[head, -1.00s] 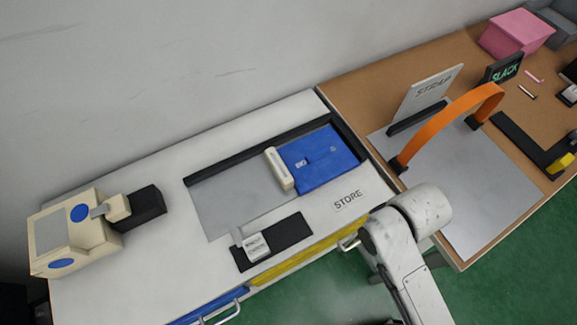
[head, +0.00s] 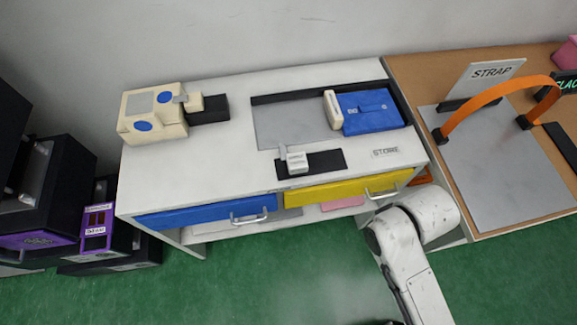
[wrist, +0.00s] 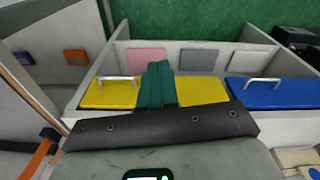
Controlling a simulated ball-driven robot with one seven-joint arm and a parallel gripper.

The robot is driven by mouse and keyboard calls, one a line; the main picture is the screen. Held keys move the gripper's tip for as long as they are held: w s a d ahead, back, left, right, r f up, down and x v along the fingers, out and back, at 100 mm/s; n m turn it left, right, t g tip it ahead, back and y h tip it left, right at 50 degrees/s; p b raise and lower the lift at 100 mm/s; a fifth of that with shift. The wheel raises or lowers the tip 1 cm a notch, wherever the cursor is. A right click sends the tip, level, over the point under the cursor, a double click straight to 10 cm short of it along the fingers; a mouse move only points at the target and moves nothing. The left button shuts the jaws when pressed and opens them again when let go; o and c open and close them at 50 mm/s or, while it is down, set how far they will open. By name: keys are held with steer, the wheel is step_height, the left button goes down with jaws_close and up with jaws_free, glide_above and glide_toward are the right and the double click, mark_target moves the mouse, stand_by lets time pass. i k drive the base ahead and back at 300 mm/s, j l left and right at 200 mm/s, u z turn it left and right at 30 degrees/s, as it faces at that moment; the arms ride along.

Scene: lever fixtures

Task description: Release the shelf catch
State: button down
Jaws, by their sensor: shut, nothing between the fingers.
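No part is labelled as the shelf catch, and I cannot tell which one it is. A small pale block with a grey lever (head: 296,162) sits on a black plate on the white cabinet top. A cream box with blue discs (head: 150,118) and a small lever arm stands at the cabinet's left end. My gripper (wrist: 157,68) has dark green fingers closed together. In the wrist view they overlap the yellow drawer front (wrist: 203,90); contact cannot be told. My gripper is out of sight in the head view.
The blue drawer (head: 205,211) and the yellow drawer (head: 345,187) have metal handles. Pink (wrist: 146,57) and grey (wrist: 198,60) panels show in the wrist view. A blue pad (head: 368,111) lies on the cabinet top. An orange strap (head: 495,97) arches at right. Green floor is open in front.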

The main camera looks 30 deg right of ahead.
mark_target(297, 161)
steer(key=i+j+u, duration=0.3)
steer(key=j, duration=0.2)
steer(key=i+j+u, duration=0.25)
steer(key=i+j, duration=0.15)
steer(key=i, duration=0.1)
